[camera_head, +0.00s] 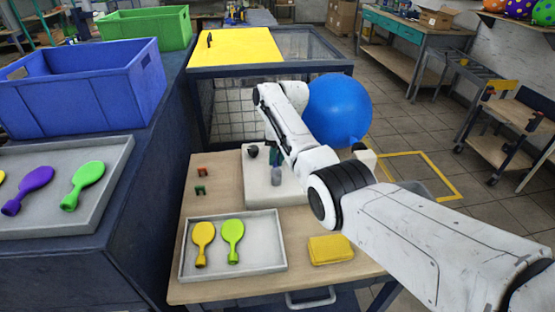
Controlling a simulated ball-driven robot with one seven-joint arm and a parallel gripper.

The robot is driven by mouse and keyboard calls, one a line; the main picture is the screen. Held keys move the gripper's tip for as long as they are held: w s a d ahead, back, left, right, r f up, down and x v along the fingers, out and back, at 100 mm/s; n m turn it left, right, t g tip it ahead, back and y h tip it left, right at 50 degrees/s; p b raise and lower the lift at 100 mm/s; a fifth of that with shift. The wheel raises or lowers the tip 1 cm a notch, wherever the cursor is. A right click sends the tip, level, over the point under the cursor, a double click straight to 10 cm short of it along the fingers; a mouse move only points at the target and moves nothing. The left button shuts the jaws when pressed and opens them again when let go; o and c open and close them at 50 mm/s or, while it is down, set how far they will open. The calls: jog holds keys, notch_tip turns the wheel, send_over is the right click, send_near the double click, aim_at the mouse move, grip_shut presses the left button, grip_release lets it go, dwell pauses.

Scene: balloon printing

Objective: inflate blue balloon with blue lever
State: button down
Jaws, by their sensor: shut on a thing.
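A black knob (253,151), a teal upright part (274,157) and a grey cylinder (277,175) sit on the block. I cannot make out a blue lever; my arm covers part of the block. My arm reaches in from the lower right across the block and the balloon's left side. My gripper's fingers are hidden behind it.
A grey tray (262,264) holds a yellow and a green flat balloon, beside a yellow pad (330,249). Small red (202,172) and green (200,189) pieces lie left. Blue (80,92) and green (146,27) crates stand left. A yellow-topped mesh cage (249,47) stands behind.

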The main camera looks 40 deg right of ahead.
jog(key=shift+w+a+n, duration=0.1)
jog(key=shift+n, duration=0.2)
dwell(0.4)
jog(key=c, duration=1.1)
grip_release()
notch_tip(320, 180, up, 11)
jog(key=s+d+b, duration=0.1)
jog(key=shift+d+f, duration=0.15)
jog(key=shift+d, duration=0.25)
